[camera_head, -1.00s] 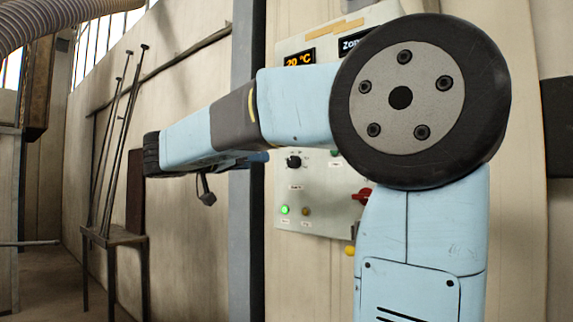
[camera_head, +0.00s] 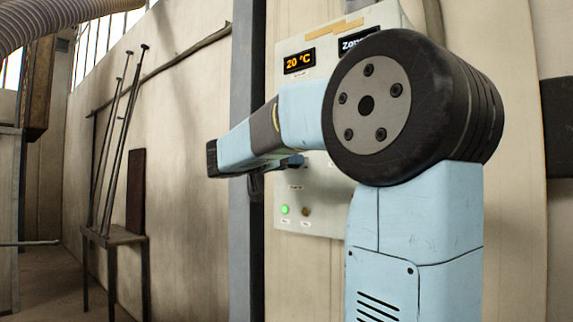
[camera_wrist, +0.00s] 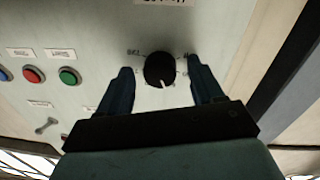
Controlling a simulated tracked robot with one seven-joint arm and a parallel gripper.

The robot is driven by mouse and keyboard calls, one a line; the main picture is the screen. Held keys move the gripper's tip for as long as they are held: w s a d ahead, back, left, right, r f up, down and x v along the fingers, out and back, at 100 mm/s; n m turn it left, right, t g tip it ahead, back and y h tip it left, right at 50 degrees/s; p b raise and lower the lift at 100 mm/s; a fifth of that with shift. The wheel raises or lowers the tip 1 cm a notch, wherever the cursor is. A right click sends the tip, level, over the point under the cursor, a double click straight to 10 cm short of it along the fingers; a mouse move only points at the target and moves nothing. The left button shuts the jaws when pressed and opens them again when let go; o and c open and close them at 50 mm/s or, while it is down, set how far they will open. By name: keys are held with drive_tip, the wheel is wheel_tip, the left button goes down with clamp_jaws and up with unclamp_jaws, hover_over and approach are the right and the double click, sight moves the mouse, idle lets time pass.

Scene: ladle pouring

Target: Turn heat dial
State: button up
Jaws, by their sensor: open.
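The heat dial (camera_wrist: 159,70) is a round black knob with a white pointer mark, in the middle of the wrist view. Printed marks surround it on the pale control panel (camera_wrist: 100,20). My gripper (camera_wrist: 160,66) is open, with one dark blue finger on either side of the dial. A gap shows between each finger and the knob, and I cannot tell how far the fingertips are from the panel. In the head view my arm hides the dial. The panel's display (camera_head: 299,62) reads 20 °C.
Red (camera_wrist: 34,74), green (camera_wrist: 69,76) and blue buttons and a small lever (camera_wrist: 47,124) lie left of the dial in the wrist view. A green lamp (camera_head: 285,210) glows on the panel. A stand with long rods (camera_head: 115,238) is at the left.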

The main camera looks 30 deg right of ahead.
drive_tip(key=shift+d, duration=0.1)
drive_tip(key=shift+c, duration=0.4)
drive_tip(key=c, duration=0.9)
drive_tip(key=shift+c, duration=0.4)
drive_tip(key=shift+s+n+t, duration=0.1)
drive_tip(key=shift+n+t, duration=0.25)
drive_tip(key=shift+n, duration=4.65)
drive_tip(key=shift+s+n+t, duration=0.1)
drive_tip(key=shift+n+t, duration=0.25)
drive_tip(key=shift+n, duration=4.65)
